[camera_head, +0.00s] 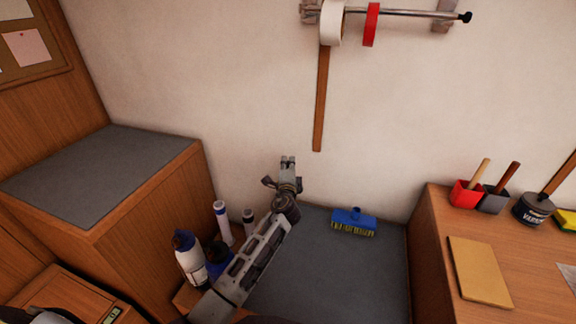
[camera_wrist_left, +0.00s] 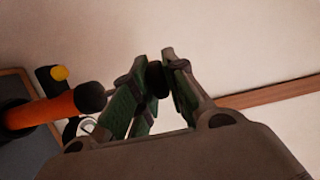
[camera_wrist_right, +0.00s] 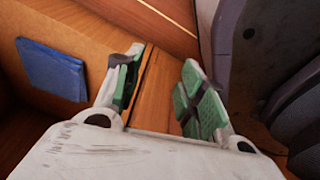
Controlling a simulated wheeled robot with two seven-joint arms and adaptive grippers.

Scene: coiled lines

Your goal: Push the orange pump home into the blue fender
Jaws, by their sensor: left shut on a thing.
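In the left wrist view an orange pump (camera_wrist_left: 45,112) with black ends lies left of my left gripper (camera_wrist_left: 157,80). The gripper is shut on a small dark thing; I cannot tell whether this is part of the pump. In the head view the left gripper (camera_head: 287,168) is raised before the wall, and no orange shows. A dark blue rounded thing (camera_head: 216,254), perhaps the blue fender, is partly hidden beside my left arm. Its joint with the pump is not visible. My right gripper (camera_wrist_right: 158,92) is open and empty near wooden boards.
A white bottle with a blue top (camera_head: 190,262) and slim containers stand left of my arm. A blue brush (camera_head: 353,221) is on the grey surface (camera_head: 335,275). A bench (camera_head: 530,285) stands right, a grey-topped cabinet (camera_head: 100,170) left. A blue square (camera_wrist_right: 52,70) is near my right gripper.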

